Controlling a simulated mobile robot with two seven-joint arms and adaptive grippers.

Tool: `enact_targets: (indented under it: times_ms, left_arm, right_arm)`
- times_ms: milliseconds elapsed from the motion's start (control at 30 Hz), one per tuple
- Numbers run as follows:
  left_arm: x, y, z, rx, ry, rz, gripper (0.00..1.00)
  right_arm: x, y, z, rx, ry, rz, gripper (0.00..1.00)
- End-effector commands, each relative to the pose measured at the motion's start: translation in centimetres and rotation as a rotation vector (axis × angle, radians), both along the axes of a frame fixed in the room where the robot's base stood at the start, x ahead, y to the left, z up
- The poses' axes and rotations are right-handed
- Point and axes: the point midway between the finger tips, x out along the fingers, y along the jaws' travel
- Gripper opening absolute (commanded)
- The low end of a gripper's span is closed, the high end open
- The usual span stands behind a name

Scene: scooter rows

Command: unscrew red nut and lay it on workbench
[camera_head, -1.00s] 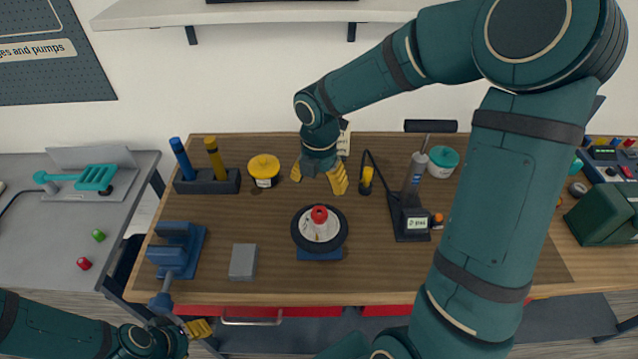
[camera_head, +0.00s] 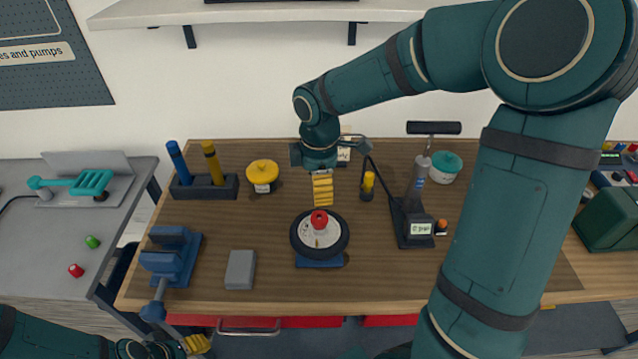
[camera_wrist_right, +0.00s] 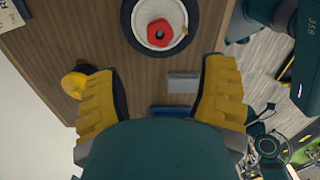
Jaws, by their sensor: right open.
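The red nut (camera_head: 319,219) sits at the middle of a white-hubbed wheel (camera_head: 304,238) with a black tyre, which rests on a blue stand (camera_head: 319,262) on the wooden workbench (camera_head: 215,270). The nut also shows in the right wrist view (camera_wrist_right: 160,33), near the top. My right gripper (camera_head: 322,188) is open and empty, just behind the wheel in the head view, apart from the nut. Its two yellow fingers are spread wide in the wrist view (camera_wrist_right: 158,88). My left gripper (camera_head: 197,343) is low at the bench's front left, partly cut off; its jaw state is unclear.
A blue vise (camera_head: 172,262) and a grey block (camera_head: 240,270) stand left of the wheel. A yellow-lidded tin (camera_head: 262,173) and a holder with two upright tools (camera_head: 204,188) stand behind. A black-based pump (camera_head: 414,225) is right. Bare bench lies between block and wheel.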

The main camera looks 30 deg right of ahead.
Motion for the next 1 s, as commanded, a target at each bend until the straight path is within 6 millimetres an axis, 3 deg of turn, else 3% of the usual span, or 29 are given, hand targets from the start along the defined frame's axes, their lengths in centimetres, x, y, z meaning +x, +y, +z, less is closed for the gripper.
enact_targets:
  times_ms: [167,667,833,1000]
  left_arm:
    - [0.0,0.0,0.2,0.000,0.000,0.000,0.51]
    - [0.0,-0.1,1.5,0.005,0.000,0.005,0.51]
    - [0.0,-0.1,1.3,0.005,-0.001,0.006,0.51]
    - [0.0,-0.1,1.0,0.006,-0.001,0.006,0.51]
  right_arm:
    - [0.0,0.1,0.2,0.000,0.000,0.021,0.80]
    - [0.0,0.1,2.2,-0.001,0.000,0.312,0.80]
    - [0.0,0.0,1.0,-0.001,0.003,0.319,0.80]
    - [-0.1,0.0,-1.8,-0.001,0.005,0.318,0.80]
